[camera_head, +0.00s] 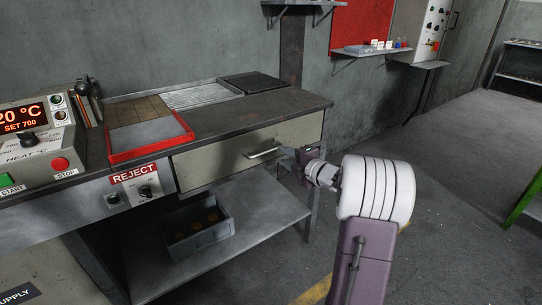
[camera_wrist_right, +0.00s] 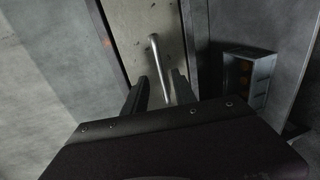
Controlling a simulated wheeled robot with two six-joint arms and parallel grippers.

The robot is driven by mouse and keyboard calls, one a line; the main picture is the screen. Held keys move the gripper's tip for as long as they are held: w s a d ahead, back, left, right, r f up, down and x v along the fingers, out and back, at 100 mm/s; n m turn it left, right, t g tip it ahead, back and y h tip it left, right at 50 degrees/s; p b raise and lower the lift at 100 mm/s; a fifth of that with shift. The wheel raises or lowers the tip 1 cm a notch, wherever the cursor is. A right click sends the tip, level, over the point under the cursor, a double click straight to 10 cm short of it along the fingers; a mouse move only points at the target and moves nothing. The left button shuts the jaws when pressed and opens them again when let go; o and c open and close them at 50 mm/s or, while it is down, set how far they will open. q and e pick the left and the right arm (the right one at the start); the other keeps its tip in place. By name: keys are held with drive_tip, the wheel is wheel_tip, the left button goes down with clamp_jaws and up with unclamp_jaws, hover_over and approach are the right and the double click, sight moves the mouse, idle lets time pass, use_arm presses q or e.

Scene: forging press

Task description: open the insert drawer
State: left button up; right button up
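The insert drawer (camera_head: 225,160) is a pale grey-green front under the right end of the workbench, and it looks shut. Its bar handle (camera_head: 264,153) is a thin metal bar near the right of the front. My right gripper (camera_head: 284,156) is at the right end of the handle, coming from the right. In the right wrist view the two dark fingers (camera_wrist_right: 160,88) are spread apart, with the handle (camera_wrist_right: 158,65) running between and ahead of them. Whether they touch it I cannot tell. My left gripper is not in view.
A grey bin (camera_head: 199,240) with round brown pieces stands on the lower shelf (camera_head: 255,232); it also shows in the wrist view (camera_wrist_right: 248,78). A red-framed reject tray (camera_head: 150,137) and control panel (camera_head: 35,140) are at left.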

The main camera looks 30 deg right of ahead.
sight(272, 151)
drive_tip(key=b+x, duration=0.1)
drive_tip(key=x, duration=0.5)
drive_tip(key=shift+w+a+f+b, duration=0.1)
drive_tip(key=shift+w+f+b, duration=0.1)
drive_tip(key=shift+w+b, duration=0.15)
drive_tip(key=shift+w, duration=0.65)
clamp_jaws()
idle(0.3)
